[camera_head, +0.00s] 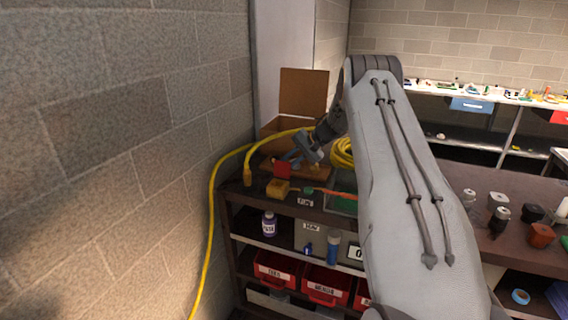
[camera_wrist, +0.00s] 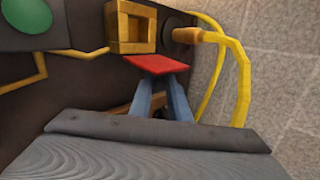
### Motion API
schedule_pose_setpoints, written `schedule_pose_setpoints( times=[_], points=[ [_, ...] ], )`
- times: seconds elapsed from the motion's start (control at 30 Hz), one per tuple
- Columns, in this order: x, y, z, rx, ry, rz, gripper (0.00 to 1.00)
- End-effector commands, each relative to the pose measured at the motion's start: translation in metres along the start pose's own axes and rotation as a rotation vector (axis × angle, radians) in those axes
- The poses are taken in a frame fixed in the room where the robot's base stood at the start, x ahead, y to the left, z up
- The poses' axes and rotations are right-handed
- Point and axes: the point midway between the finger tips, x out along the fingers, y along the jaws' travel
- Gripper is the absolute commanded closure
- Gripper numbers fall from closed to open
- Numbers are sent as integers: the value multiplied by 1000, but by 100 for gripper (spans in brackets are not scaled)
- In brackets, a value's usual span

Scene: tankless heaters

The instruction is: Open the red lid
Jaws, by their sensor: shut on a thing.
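The red lid (camera_head: 283,169) stands tilted up behind a small yellow box (camera_head: 278,189) on the workbench. In the wrist view the red lid (camera_wrist: 157,63) lies at my fingertips, beside the yellow box (camera_wrist: 130,27), whose open frame and inside show. My gripper (camera_head: 300,157) reaches the lid from the right in the head view. Its two blue-grey fingers (camera_wrist: 163,82) are shut on the lid, which covers their tips. The hinge between lid and box cannot be made out.
A yellow cable and plug (camera_wrist: 212,37) run beside the box. A cardboard box (camera_head: 303,93) stands behind on the bench. A brick wall (camera_head: 120,150) is close on the left. Shelves below hold red bins (camera_head: 325,285) and bottles.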

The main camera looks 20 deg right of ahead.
Motion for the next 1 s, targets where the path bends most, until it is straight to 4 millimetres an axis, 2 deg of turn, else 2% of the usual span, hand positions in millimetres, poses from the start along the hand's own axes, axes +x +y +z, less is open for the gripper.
schedule_pose_setpoints(
  times=[0.2, 0.23, 0.3, 0.33, 0.67, 0.77, 1.0],
  points=[
    [1, 0, 0, 0, 0, 0, 100],
    [1, 0, 0, 0, 0, 0, 79],
    [1, 0, 0, 0, 0, 0, 67],
    [1, 0, 0, 0, 0, 0, 65],
    [-2, -1, 0, -2, 0, 0, 65],
    [-12, -1, -1, -3, 1, -1, 65],
    [-50, 0, 0, -2, 1, -1, 65]
  ],
)
